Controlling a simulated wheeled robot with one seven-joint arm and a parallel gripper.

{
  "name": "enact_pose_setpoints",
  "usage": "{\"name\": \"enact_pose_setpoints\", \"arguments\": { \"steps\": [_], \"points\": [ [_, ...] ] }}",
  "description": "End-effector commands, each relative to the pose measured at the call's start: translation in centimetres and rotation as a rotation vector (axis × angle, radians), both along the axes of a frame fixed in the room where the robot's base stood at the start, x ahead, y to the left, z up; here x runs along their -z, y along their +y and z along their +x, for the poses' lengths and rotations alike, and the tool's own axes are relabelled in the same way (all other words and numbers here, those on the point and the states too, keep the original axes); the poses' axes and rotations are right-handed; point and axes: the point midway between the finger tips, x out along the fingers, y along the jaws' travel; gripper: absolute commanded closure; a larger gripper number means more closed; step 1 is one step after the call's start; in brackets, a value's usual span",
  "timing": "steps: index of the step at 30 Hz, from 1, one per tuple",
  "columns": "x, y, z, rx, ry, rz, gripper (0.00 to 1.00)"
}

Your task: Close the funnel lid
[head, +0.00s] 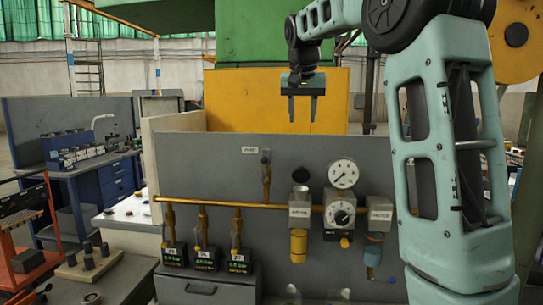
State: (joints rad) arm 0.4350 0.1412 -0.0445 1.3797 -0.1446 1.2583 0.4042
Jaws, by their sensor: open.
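My gripper (302,120) hangs from the arm at the upper middle of the head view. Its two fingers point down, apart, with nothing between them. It is above the grey panel (205,165), in front of a yellow surface. I cannot clearly make out a funnel. A small dark round disc (300,175) stands just above a grey block (299,193) on the panel, below the gripper. It may be the raised lid, but it is too small to tell. Under that block hangs a yellow cup (298,243).
A brass pipe (335,206) crosses the panel, with several valves and a white gauge (343,173). Digital boxes (207,258) and a drawer (202,289) are below. A blue bench (100,175) and an orange cart (30,255) stand left. The air before the panel looks clear.

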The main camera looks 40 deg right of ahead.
Motion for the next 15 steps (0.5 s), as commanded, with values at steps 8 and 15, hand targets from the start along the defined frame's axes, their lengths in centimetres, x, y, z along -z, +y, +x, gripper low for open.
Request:
{"name": "enact_pose_setpoints", "arguments": {
  "steps": [8, 15],
  "points": [
    [3.2, -1.2, 0.8, 0.005, 0.005, 0.002, 0.59],
    [7.8, -2.6, 2.0, 0.004, 0.005, 0.001, 0.59]
  ]
}}
